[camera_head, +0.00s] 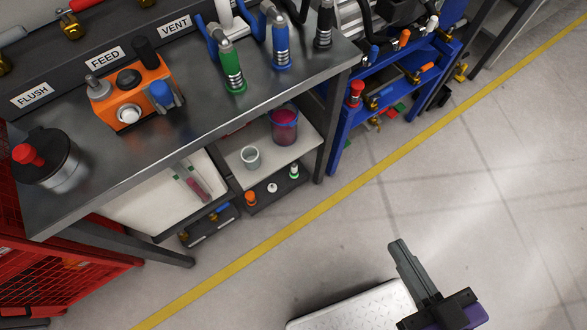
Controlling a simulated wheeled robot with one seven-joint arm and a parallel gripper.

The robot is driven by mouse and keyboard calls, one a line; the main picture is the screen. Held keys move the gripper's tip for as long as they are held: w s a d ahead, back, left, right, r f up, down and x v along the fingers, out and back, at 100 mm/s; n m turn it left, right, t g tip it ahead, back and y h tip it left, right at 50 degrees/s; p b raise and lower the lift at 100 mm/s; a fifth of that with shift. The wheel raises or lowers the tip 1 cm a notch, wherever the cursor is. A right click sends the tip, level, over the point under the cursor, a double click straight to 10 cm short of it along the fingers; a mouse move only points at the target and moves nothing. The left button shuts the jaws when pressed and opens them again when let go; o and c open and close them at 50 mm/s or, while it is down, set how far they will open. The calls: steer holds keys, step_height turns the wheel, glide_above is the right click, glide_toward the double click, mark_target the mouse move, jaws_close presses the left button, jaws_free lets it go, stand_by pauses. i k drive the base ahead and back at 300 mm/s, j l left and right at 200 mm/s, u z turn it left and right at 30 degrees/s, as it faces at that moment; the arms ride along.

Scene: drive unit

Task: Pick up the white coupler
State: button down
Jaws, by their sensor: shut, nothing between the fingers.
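A small white piece (272,188), which looks like the white coupler, sits on the dark low tray (268,205) under the steel bench. It stands between an orange piece (250,198) and a green-and-white piece (294,171). My gripper (398,247) is at the lower right, over the open floor beyond the yellow line. Its fingers are shut with nothing in them, and it is well apart from the white piece.
The steel bench (195,125) overhangs the shelf (235,160), which holds a grey cup (250,157) and a container of red liquid (284,125). A bench leg (327,140) and a blue rack (345,125) stand right of the tray. The floor (330,240) in front is clear.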

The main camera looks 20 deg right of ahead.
mark_target(294, 166)
steer(key=i+l+u, duration=0.8)
steer(key=l, duration=0.15)
steer(key=i+l+u, duration=0.25)
steer(key=l, duration=0.15)
steer(key=k, duration=0.1)
